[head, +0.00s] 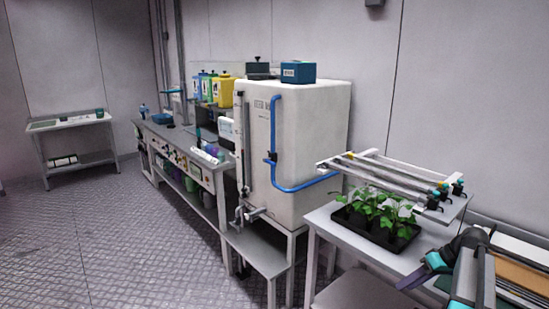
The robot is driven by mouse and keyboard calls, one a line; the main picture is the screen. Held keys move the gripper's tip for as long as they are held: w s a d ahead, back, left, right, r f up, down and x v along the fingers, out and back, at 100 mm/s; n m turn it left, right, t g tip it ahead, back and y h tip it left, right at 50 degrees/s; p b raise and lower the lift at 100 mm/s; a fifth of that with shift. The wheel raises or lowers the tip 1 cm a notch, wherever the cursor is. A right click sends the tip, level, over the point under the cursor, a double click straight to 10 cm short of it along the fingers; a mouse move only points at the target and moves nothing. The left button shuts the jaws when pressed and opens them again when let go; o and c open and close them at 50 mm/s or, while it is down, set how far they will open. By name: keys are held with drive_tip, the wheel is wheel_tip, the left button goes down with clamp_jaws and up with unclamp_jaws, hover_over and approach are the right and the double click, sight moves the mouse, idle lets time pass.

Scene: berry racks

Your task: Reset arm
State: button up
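Part of my arm, with dark grey links and teal bands, shows at the lower right of the head view, in front of the right-hand table (352,237). It is bent, and its lower part runs out of the picture at the bottom. I cannot make out any gripper fingers, and no held object shows.
A black tray (378,237) of green seedlings stands on that table, under a rack of white bars (385,173). A big white tank (308,150) with a blue pipe stands left of it. A long workbench (180,150) and a small table (75,122) stand farther back. The left floor (110,235) is clear.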

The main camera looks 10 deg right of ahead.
drive_tip(key=s+a+f+m+g+h, duration=0.1)
drive_tip(key=s+a+f+g, duration=0.25)
drive_tip(key=a+f, duration=0.9)
drive_tip(key=s+a+f+m+g, duration=0.15)
drive_tip(key=s+a+f, duration=0.25)
drive_tip(key=a+f, duration=0.85)
drive_tip(key=s+a+f+g+h, duration=0.2)
drive_tip(key=s+a+f, duration=0.3)
drive_tip(key=s+f, duration=0.3)
drive_tip(key=s+a+f+g+h, duration=0.2)
drive_tip(key=s+a+f, duration=0.4)
drive_tip(key=s, duration=0.9)
wheel_tip(320, 180, down, 3)
drive_tip(key=shift+s+r+h, duration=0.15)
drive_tip(key=shift+s+h, duration=0.15)
drive_tip(key=shift+h, duration=0.1)
